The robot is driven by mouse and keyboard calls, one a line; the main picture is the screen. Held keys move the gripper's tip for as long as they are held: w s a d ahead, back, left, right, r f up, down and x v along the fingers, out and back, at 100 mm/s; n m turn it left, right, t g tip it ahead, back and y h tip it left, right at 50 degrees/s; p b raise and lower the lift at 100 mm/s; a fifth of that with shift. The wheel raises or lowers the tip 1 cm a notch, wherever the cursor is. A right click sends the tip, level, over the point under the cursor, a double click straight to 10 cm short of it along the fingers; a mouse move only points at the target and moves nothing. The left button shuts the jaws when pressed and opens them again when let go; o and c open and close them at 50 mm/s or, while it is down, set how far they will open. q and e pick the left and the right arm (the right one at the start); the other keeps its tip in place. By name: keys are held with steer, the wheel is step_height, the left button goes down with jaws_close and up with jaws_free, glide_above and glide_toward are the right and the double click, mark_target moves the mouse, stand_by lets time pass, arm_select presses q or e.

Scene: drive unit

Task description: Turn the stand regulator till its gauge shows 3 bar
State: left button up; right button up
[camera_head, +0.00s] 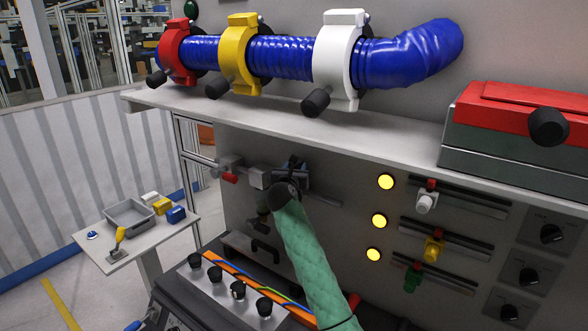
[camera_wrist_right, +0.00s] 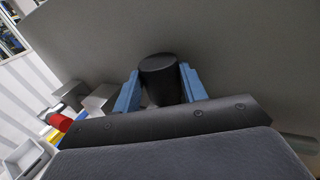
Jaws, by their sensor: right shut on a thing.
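The stand regulator's black round knob (camera_wrist_right: 160,72) stands between the two blue fingers of my right gripper (camera_wrist_right: 159,88) in the right wrist view. The fingers are shut on its sides. In the head view my right arm, in a green sleeve, reaches up to the panel, and its dark wrist and gripper (camera_head: 291,176) cover most of the regulator. A grey block (camera_head: 260,177) on the pipe shows just left of the gripper. The gauge face and its reading cannot be seen in either view. My left gripper is not in view.
A grey pipe with a red-handled valve (camera_head: 230,178) runs left of the regulator. A shelf (camera_head: 300,131) overhangs it. Lit yellow lamps (camera_head: 379,221) and sliding valves are to the right. A black control box with knobs (camera_head: 238,290) sits below. A side table (camera_head: 133,252) stands left.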

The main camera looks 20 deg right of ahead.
steer(key=shift+s+d+r+n+t+y, duration=0.1)
steer(key=shift+d+n+t+y, duration=0.2)
steer(key=shift+n+y, duration=0.65)
steer(key=shift+d+f+n+t+y, duration=0.1)
steer(key=shift+n+t+y, duration=0.45)
steer(key=shift+y, duration=0.75)
steer(key=shift+s+d+r+n+t+y, duration=0.15)
steer(key=shift+n+t+y, duration=0.1)
steer(key=shift+n+y, duration=0.75)
steer(key=shift+w+d+n+y, duration=0.1)
steer(key=shift+n+y, duration=0.2)
steer(key=shift+y, duration=0.65)
steer(key=o, duration=1)
